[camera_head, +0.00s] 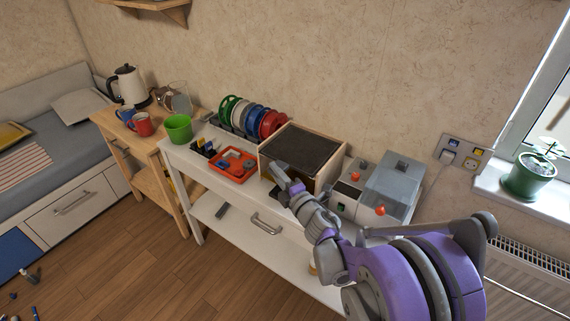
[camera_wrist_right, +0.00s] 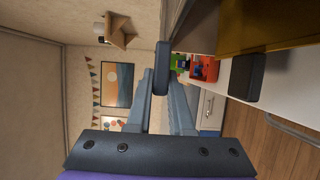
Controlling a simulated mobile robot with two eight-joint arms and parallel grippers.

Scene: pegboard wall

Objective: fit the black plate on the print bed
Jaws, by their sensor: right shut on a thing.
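My right gripper (camera_head: 284,176) is at the front of a wood-sided box with a dark top (camera_head: 304,149) on the white table. In the right wrist view its two fingers (camera_wrist_right: 162,85) close on a dark grey bar (camera_wrist_right: 162,55), seen edge-on. I cannot tell whether the bar is loose or part of the box. I cannot make out the black plate or the print bed for certain; the inside of the box is hidden. My left gripper is not in view.
An orange tray (camera_head: 232,166) and a green cup (camera_head: 178,129) stand left of the box, with several coloured spools (camera_head: 250,116) behind. A grey-and-white machine (camera_head: 388,188) stands close on the right. A dark block (camera_wrist_right: 247,77) shows in the wrist view.

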